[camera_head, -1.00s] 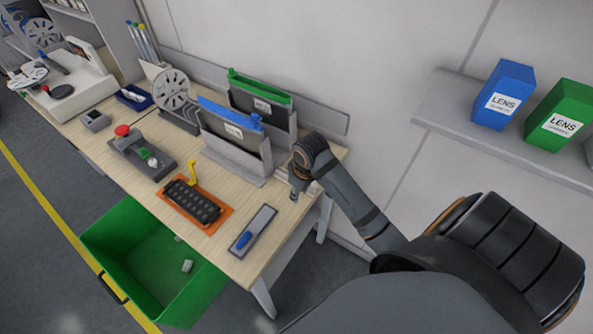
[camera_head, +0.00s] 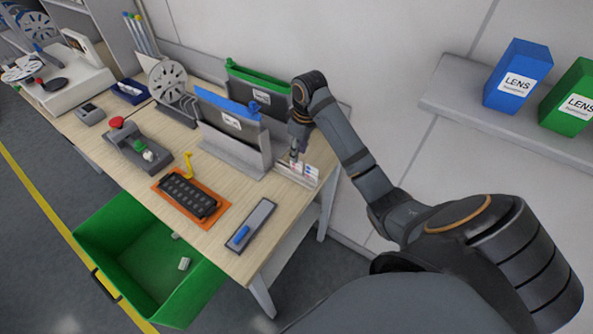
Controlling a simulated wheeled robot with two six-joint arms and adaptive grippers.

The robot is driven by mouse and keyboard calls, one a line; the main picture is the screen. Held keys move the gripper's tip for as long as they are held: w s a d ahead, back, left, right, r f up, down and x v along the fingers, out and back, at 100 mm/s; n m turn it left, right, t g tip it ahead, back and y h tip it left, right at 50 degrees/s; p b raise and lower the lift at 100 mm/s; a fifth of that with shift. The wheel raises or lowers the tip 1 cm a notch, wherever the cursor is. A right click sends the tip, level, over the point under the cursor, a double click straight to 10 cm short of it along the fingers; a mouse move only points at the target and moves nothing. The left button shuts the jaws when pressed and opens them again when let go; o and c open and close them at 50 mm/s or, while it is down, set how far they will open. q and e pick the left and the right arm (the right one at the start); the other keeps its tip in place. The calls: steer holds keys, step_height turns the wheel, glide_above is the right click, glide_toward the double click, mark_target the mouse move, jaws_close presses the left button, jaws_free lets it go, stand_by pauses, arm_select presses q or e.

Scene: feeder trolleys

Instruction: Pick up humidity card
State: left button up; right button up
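Small white cards with red and blue marks, likely the humidity cards (camera_head: 311,171), stand in a low pale holder (camera_head: 296,180) at the right end of the wooden bench. My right gripper (camera_head: 294,157) points down at the left end of this holder, close to the cards. Its fingertips are tiny and partly blend with the holder, so I cannot tell whether they are open or touch a card. My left gripper is not in view.
Blue-topped (camera_head: 228,102) and green-topped (camera_head: 258,82) folders stand in grey holders left of my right gripper. An orange tray (camera_head: 166,186), a grey plate with a blue tool (camera_head: 251,227) and a green bin (camera_head: 112,238) are nearby. Blue (camera_head: 517,76) and green LENS boxes sit on a wall shelf.

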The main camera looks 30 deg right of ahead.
mark_target(297, 167)
steer(key=f, duration=0.1)
steer(key=f+p, duration=0.1)
steer(key=f, duration=0.2)
steer(key=shift+w+a+f+p, duration=0.2)
steer(key=shift+a+f+p, duration=0.05)
steer(key=shift+f+p, duration=0.05)
steer(key=shift+f, duration=0.2)
jaws_close()
